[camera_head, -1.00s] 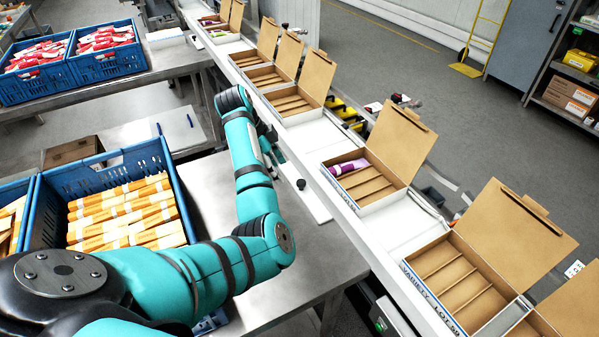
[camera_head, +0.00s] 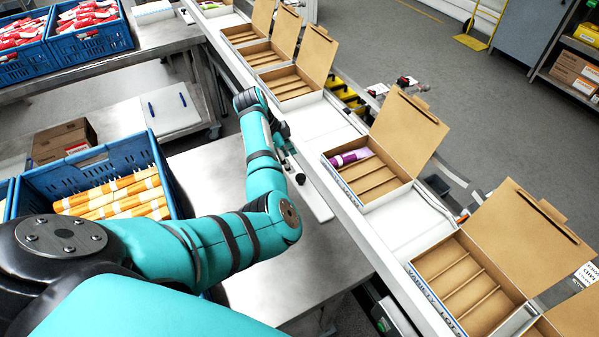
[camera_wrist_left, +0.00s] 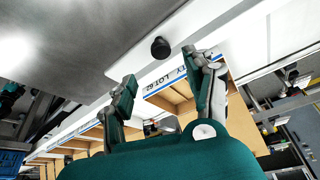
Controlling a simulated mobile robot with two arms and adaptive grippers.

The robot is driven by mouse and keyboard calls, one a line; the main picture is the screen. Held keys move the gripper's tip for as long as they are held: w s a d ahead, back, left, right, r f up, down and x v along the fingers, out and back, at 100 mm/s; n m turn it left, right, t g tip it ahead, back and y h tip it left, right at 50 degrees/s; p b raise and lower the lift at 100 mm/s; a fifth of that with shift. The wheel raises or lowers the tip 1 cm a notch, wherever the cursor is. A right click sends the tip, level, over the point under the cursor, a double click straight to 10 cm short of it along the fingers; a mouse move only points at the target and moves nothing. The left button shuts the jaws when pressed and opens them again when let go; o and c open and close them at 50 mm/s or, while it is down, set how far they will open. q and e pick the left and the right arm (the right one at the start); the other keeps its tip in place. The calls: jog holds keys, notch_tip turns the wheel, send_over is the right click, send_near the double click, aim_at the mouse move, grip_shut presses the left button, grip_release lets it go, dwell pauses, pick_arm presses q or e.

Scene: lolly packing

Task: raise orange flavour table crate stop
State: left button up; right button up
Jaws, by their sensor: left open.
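The orange-flavour crate (camera_head: 164,172) is blue and holds orange-and-white lolly packs (camera_head: 118,198). It stands at the left of the head view, partly covered by my left arm. A black round knob (camera_head: 299,178) sits by a white strip beside the conveyor; a black knob also shows in the wrist view (camera_wrist_left: 160,47). I cannot tell whether it is the crate stop. My left gripper (camera_wrist_left: 166,84) has its two fingers spread and nothing between them. The knob appears just beyond the fingertips. In the head view the gripper is mostly hidden behind its own arm.
A conveyor (camera_head: 405,232) carries several open cardboard boxes; one box (camera_head: 372,181) holds a purple lolly pack (camera_head: 350,157). Blue crates of red packs (camera_head: 91,42) stand on the back-left table. A brown carton (camera_head: 63,141) is behind the orange crate. The steel tabletop (camera_head: 215,180) has bare room.

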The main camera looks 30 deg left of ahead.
aim_at(300, 176)
pick_arm(q)
jog(key=x, duration=0.7)
jog(key=shift+w+f, duration=0.2)
jog(key=shift+f, duration=0.1)
jog(key=shift+w+d+f, duration=0.1)
jog(key=shift+f, duration=0.4)
jog(key=c, duration=0.6)
grip_shut()
pick_arm(e)
jog(key=shift+w+a+r, duration=0.25)
jog(key=shift+w, duration=0.25)
jog(key=shift+w+a+r, duration=0.2)
jog(key=shift+w, duration=0.25)
